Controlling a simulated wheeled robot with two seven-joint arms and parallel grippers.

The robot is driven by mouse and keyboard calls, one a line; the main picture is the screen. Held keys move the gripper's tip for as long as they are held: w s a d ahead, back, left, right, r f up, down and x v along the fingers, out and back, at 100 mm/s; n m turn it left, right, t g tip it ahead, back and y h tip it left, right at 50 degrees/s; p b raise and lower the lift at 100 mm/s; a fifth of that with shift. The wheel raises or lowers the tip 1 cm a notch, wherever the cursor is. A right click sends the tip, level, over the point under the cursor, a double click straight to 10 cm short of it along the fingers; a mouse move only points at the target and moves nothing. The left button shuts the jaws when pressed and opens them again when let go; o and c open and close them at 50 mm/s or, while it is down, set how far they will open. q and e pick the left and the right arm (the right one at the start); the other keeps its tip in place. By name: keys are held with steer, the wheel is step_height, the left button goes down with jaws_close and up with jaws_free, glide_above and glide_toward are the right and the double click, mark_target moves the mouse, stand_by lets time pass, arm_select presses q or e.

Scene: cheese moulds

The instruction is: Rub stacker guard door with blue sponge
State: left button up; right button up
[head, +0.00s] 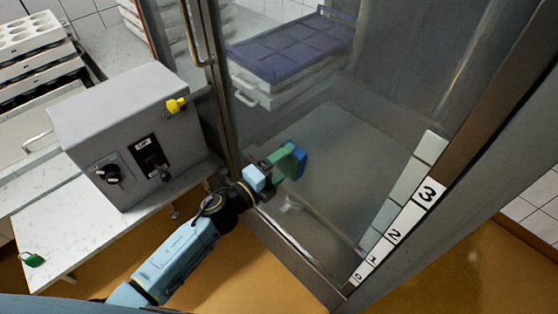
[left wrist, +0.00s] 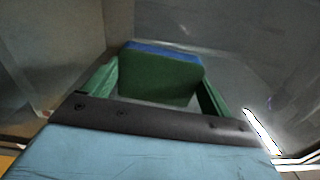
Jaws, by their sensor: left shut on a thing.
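The blue sponge (head: 299,164) has a blue face and a green body; it also shows in the left wrist view (left wrist: 160,85). My left gripper (head: 279,163) is shut on its green body, with one finger on each side (left wrist: 155,92). The blue face points away from the gripper, towards the stacker guard door (head: 335,150). The door is a large see-through panel in a metal frame with an upright handle at its upper left. The sponge is at the lower left part of the panel; I cannot tell whether it touches it. My right gripper is not in view.
A grey control box (head: 130,130) with a knob, switch and yellow button stands on a white counter left of the door. A green padlock-like object (head: 32,259) lies at the counter's front. Behind the panel is a stack with a blue mould (head: 290,48). A numbered strip (head: 394,236) runs along the right.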

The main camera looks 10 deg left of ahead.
arm_select(q)
steer(key=shift+w+a+r+p, duration=0.1)
steer(key=shift+w+a+r, duration=0.35)
steer(key=shift+w+a, duration=0.5)
steer(key=shift+w+a+r+p, duration=0.15)
steer(key=shift+w+a+r, duration=0.4)
steer(key=shift+a, duration=0.55)
steer(key=shift+w+a+r+p, duration=0.1)
steer(key=shift+w+a+r, duration=0.25)
steer(key=shift+w+a, duration=0.6)
steer(key=shift+s, duration=0.15)
steer(key=shift+a, duration=0.1)
steer(key=shift+p+v, duration=0.6)
steer(key=shift+v, duration=2.4)
steer(key=shift+s, duration=0.1)
